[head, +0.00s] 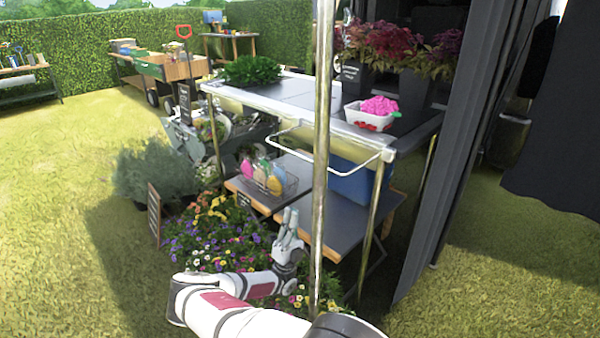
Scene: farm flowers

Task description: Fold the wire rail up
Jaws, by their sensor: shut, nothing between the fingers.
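The white wire rail (340,171) is a thin loop at the front edge of the upper table (283,112). It juts out and hangs a little below the tabletop edge, with its long bar sloping down to the right. A metal pole crosses in front of its middle. My gripper (290,212) is shut and empty, fingers pointing up. In the picture it is below the rail and apart from it, in front of the lower wooden-edged shelf. My white arm reaches in from the bottom.
The upright pole (321,200) stands close to the right of my gripper. Flowers (205,245) crowd the ground below. A wire basket (266,180) with colourful items stands on the lower shelf, with a blue bin (352,180) behind the rail. A white tub (366,119) sits above the rail.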

